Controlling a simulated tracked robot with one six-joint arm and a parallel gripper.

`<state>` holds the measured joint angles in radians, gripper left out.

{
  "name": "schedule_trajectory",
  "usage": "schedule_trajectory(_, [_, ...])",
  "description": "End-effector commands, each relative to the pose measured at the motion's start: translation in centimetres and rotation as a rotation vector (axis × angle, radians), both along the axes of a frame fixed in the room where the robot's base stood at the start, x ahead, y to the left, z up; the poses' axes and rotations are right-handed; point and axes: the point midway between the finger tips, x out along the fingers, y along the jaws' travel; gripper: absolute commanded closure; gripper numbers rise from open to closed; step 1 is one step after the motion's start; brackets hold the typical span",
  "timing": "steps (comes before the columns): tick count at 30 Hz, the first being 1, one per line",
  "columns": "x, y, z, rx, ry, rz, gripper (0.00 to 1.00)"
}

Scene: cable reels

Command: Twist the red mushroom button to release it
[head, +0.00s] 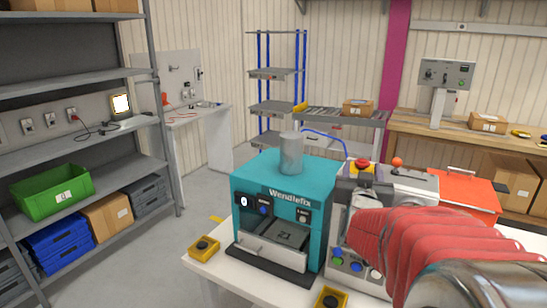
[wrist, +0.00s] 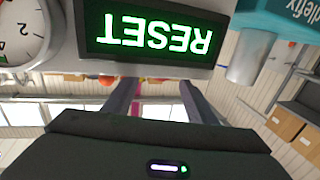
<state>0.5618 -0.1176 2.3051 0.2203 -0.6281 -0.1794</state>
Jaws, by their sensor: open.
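The red mushroom button (head: 362,162) sits on a yellow base on top of the grey control unit, right of the teal machine, in the head view. My gripper (head: 359,182) is close to it on the near side, partly hidden by my red-sleeved arm. In the wrist view, my gripper's two fingers (wrist: 158,88) are apart with nothing held between them. Small red and orange patches show near the fingertips there, but I cannot tell whether one is the button. Whether a finger touches the button cannot be told.
A lit green RESET display (wrist: 158,32) and a dial gauge (wrist: 22,30) appear upside down close to the fingers. The teal Wendlefix machine (head: 262,185) with a grey cylinder (head: 291,153) stands left. An orange-red case (head: 458,192) is right.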

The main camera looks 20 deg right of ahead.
Motion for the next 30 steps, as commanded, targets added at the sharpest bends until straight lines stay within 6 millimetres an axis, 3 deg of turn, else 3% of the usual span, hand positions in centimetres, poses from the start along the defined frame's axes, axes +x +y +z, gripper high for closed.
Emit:
schedule_trajectory(12, [3.3,-2.7,0.0,0.0,0.0,0.0,0.48])
schedule_trajectory(25, [3.9,-3.1,0.0,0.0,0.0,0.001,0.48])
schedule_trajectory(30, [3.9,-3.1,0.0,0.0,0.0,0.001,0.6])
